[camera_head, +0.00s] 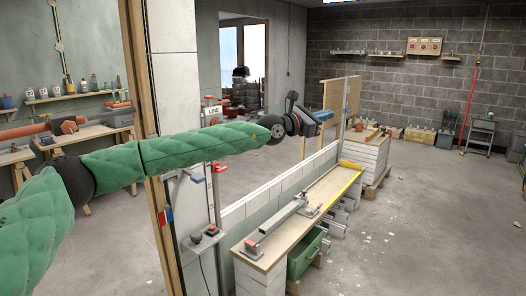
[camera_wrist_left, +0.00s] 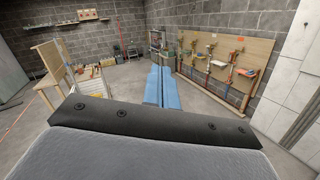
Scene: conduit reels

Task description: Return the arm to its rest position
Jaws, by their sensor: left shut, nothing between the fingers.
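My left arm (camera_head: 205,146), in a green padded sleeve, reaches in from the left of the head view, stretched out almost level towards the middle. My left gripper (camera_head: 322,115) is at its end, dark with a little blue, in the air over the far side of the workbench. In the wrist view its two blue fingers (camera_wrist_left: 161,88) lie side by side, shut, with nothing between them. My right gripper is not in view.
A long wooden workbench (camera_head: 283,222) with a metal tool on it runs below the arm. A timber post (camera_head: 145,115) and white pillar stand close behind the arm. The concrete floor at right is mostly free.

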